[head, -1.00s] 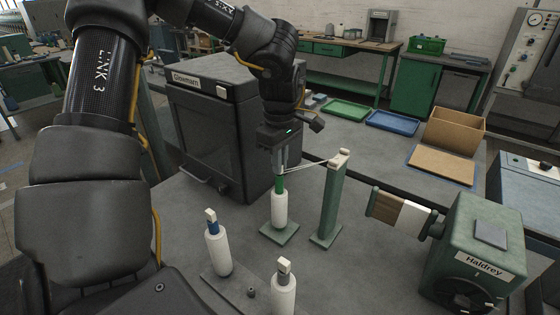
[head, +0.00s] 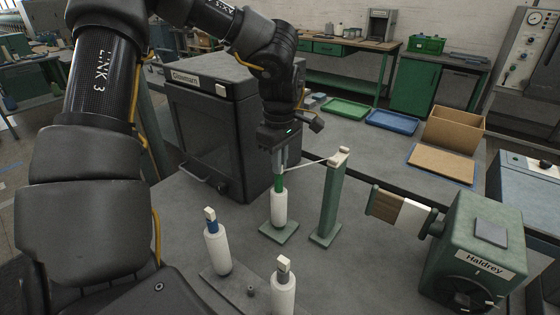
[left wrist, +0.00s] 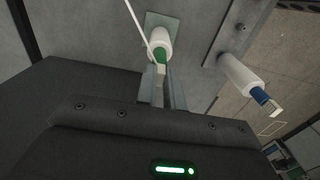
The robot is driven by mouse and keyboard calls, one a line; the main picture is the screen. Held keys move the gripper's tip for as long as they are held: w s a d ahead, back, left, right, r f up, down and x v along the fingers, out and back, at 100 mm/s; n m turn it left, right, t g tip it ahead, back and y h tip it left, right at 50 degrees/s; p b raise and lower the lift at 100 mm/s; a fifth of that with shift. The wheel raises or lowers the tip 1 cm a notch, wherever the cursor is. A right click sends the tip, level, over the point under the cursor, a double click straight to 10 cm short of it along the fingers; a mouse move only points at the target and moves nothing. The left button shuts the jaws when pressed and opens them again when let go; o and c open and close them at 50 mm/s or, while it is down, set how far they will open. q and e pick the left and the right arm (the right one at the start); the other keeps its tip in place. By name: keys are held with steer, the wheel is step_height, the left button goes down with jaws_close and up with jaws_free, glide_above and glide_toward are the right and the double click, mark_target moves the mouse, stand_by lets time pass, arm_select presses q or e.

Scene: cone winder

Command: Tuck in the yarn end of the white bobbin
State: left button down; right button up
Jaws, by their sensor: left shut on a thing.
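A white bobbin (head: 279,208) with a green upper part stands upright on a small green base plate (head: 268,232). It also shows in the left wrist view (left wrist: 160,41). My left gripper (head: 280,172) points down over it, its fingers shut around the pale tip above the green part. In the left wrist view, the fingers (left wrist: 161,86) close on this tip. A thin white yarn (head: 312,165) runs from near the fingertips to the head of a green post (head: 330,200) just right of the bobbin. The yarn's end near the fingers is too small to make out. My right gripper is out of view.
A white bobbin with a blue top (head: 218,248) and another with a pale top (head: 283,290) stand in front on a grey rack (head: 232,290). A dark cabinet (head: 215,135) is close behind left. A green winder (head: 470,245) stands right. Table between post and winder is clear.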

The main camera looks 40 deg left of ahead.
arm_select(q)
steer(key=c, duration=0.9)
jaws_free()
steer(key=shift+c, duration=0.2)
steer(key=shift+r, duration=0.1)
steer(key=shift+r+p, duration=2.9)
steer(key=shift+r, duration=0.5)
